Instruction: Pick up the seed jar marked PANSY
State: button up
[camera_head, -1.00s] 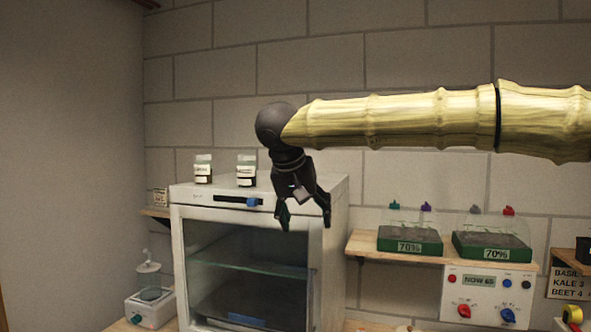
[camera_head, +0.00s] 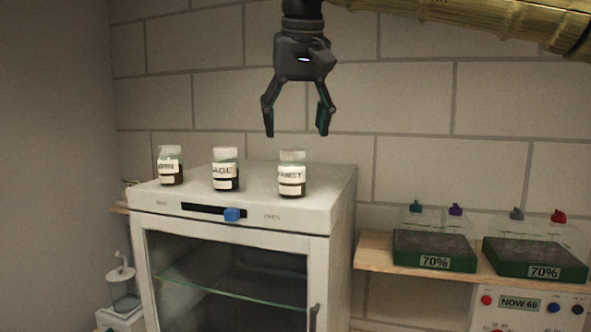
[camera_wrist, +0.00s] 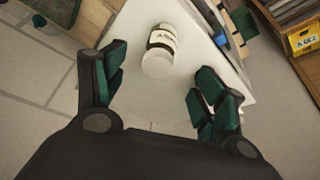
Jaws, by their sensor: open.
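The PANSY jar (camera_head: 292,173) stands upright at the right of the row on top of the white cabinet. It has a clear top, dark contents and a white label partly turned away, on which I read roughly "ANSY". My gripper (camera_head: 297,133) is open and empty, pointing down above this jar, with a gap between fingertips and lid. In the wrist view one jar (camera_wrist: 162,46) with a white label shows beyond and between the open fingers (camera_wrist: 155,95); its lettering is only partly legible.
A jar reading "AGE" (camera_head: 225,170) and another jar (camera_head: 171,166) stand to the left on the white cabinet (camera_head: 262,213). A shelf (camera_head: 375,250) at right holds two green trays with clear covers (camera_head: 434,250). The wall is behind the jars.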

aim_at(293, 150)
jog(key=shift+s+a+f, duration=0.1)
jog(key=shift+f, duration=0.2)
jog(key=w+f, duration=0.1)
jog(key=w, duration=0.1)
jog(key=w+f, duration=0.1)
jog(key=shift+w+a+f+p, duration=0.2)
jog(key=shift+w+f+p, duration=0.15)
jog(key=shift+w, duration=0.05)
jog(key=shift+d+f+p, duration=0.1)
jog(key=shift+f+p, duration=0.2)
jog(key=shift+w+f+p, duration=0.15)
jog(key=shift+f+p, duration=0.15)
jog(key=shift+f, duration=0.5)
jog(key=shift+w+f+p, duration=0.1)
jog(key=shift+f+p, duration=0.2)
jog(key=shift+f, duration=0.45)
jog(key=shift+w+f, duration=0.2)
jog(key=shift+w, duration=0.05)
jog(key=shift+s+r, duration=0.15)
jog(key=shift+s, duration=0.1)
jog(key=shift+c, duration=0.3)
jog(key=shift+s+r, duration=0.1)
jog(key=shift+s, duration=0.1)
jog(key=c, duration=0.3)
jog(key=shift+w, duration=0.15)
jog(key=c, duration=0.8)
jog(key=shift+o, duration=0.2)
